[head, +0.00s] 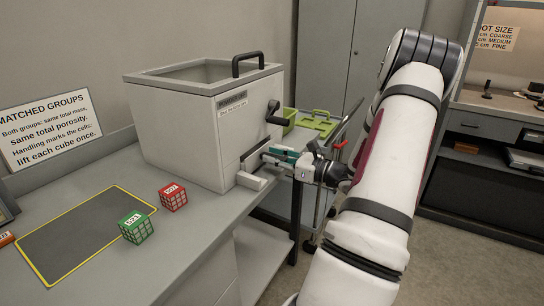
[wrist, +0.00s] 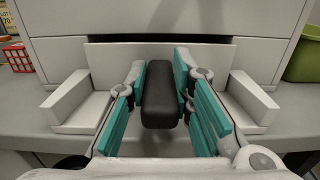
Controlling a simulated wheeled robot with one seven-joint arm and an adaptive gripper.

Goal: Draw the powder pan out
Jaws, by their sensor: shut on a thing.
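The powder box (head: 185,120) is a light grey housing with an open top, standing on the bench. The powder pan (wrist: 108,60) shows as a pale front panel low in the housing in the wrist view, with a dark gap along its top edge. Its black handle (wrist: 159,98) sticks out toward me. My gripper (wrist: 160,80) is shut on this handle, one teal finger on each side. In the head view my gripper (head: 284,158) is at the box's lower right face and hides most of the pan.
Pale guide blocks (wrist: 75,105) flank the pan on both sides. A crank (head: 274,114) sticks out above my gripper. A cart with green trays (head: 316,122) stands behind.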

